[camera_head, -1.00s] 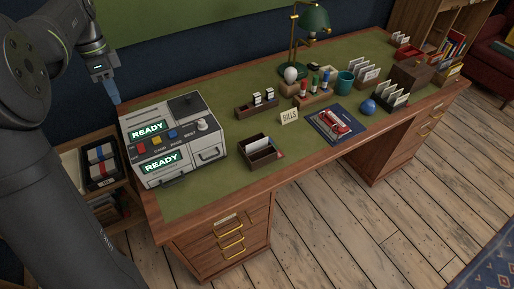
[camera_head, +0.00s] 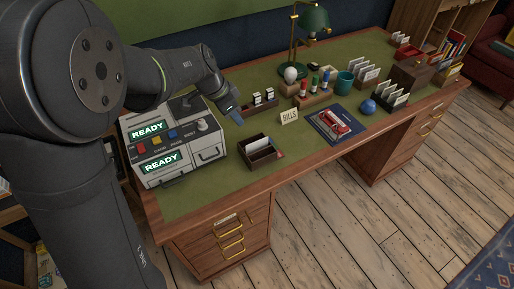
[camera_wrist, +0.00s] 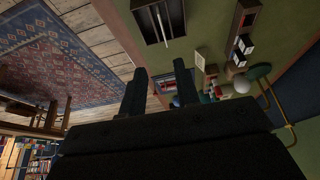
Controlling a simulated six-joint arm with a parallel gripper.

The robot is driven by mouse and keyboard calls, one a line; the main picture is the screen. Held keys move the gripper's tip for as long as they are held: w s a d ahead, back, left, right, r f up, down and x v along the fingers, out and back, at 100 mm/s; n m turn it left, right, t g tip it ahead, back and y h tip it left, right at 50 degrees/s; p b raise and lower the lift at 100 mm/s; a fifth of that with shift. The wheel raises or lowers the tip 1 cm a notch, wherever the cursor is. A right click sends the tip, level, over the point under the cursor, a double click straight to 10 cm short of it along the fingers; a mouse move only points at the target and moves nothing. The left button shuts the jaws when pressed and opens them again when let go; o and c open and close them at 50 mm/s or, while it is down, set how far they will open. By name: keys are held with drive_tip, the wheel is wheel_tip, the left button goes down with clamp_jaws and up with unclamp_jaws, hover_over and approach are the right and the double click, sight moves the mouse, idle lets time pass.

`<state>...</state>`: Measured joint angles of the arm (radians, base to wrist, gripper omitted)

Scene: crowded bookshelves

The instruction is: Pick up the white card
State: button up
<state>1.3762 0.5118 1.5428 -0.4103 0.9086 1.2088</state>
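Several white cards show on the desk and I cannot tell which one is meant. A white card lettered BILLS (camera_head: 289,117) stands on the green desk top. Other white cards stand in a rack (camera_head: 398,99) at the right and in another rack (camera_head: 370,74) behind it. The box also shows in the wrist view (camera_wrist: 158,22), with thin pale edges inside.
A grey machine (camera_head: 170,150) with READY screens stands at the left. A green lamp (camera_head: 312,20), white bulb (camera_head: 290,75), teal cup (camera_head: 344,82), blue ball (camera_head: 368,107) and car booklet (camera_head: 327,124) crowd the desk's middle and right.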

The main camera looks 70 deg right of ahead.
approach(257, 148)
drive_tip(key=s, duration=0.1)
drive_tip(key=shift+d+x, duration=0.25)
drive_tip(key=shift+x, duration=1.2)
drive_tip(key=shift+d+x, duration=0.2)
drive_tip(key=shift+x, duration=1.25)
drive_tip(key=shift+w+r, duration=0.1)
drive_tip(key=shift+w, duration=0.1)
clamp_jaws()
